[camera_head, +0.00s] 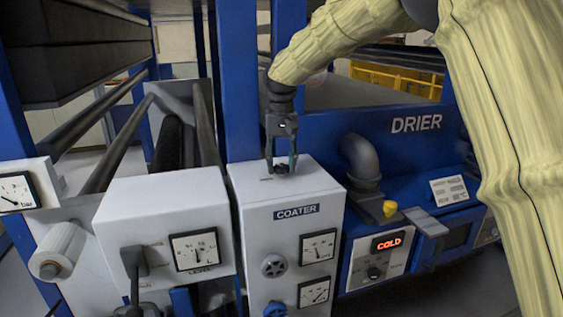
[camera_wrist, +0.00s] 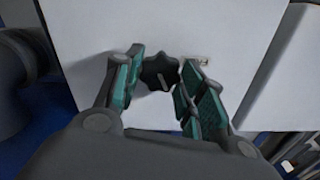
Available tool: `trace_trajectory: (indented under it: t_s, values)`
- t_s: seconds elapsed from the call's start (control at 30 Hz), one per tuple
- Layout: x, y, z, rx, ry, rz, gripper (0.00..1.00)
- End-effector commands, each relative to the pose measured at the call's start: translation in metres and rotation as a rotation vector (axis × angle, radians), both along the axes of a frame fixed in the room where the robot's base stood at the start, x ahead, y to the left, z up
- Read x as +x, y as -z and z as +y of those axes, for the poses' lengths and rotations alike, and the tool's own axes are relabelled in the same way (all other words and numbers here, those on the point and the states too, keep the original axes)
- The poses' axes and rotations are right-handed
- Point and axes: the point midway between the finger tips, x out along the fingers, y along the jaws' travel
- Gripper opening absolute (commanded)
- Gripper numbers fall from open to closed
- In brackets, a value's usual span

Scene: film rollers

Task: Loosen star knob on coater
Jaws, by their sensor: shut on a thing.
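The white coater box (camera_head: 260,213) stands at the centre of the head view with the label COATER on its front. A dark star knob (camera_head: 281,169) sits on its top face. My gripper (camera_head: 281,163) points down over the box top. In the wrist view its green-padded fingers (camera_wrist: 159,78) stand on both sides of the knob, shut on it. Contact on the far edges is partly hidden by the fingers.
The LEVEL box (camera_head: 165,230) stands close on the left. The blue drier (camera_head: 415,150), with a grey pipe (camera_head: 361,160) and yellow knob (camera_head: 390,208), is on the right.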

Motion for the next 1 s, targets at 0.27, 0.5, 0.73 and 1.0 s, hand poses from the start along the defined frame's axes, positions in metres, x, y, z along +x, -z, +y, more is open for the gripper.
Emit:
trace_trajectory:
  t_s: [0.27, 0.5, 0.73, 1.0]
  values:
    - [0.0007, 0.0000, 0.0001, 0.002, -0.260, -0.002, 0.16]
    - [0.0006, 0.0002, 0.0002, 0.002, -0.489, -0.002, 0.16]
    - [0.0002, 0.0000, 0.0010, 0.001, -0.708, -0.002, 0.16]
    - [-0.0003, -0.0002, 0.0014, 0.001, -0.938, -0.002, 0.16]
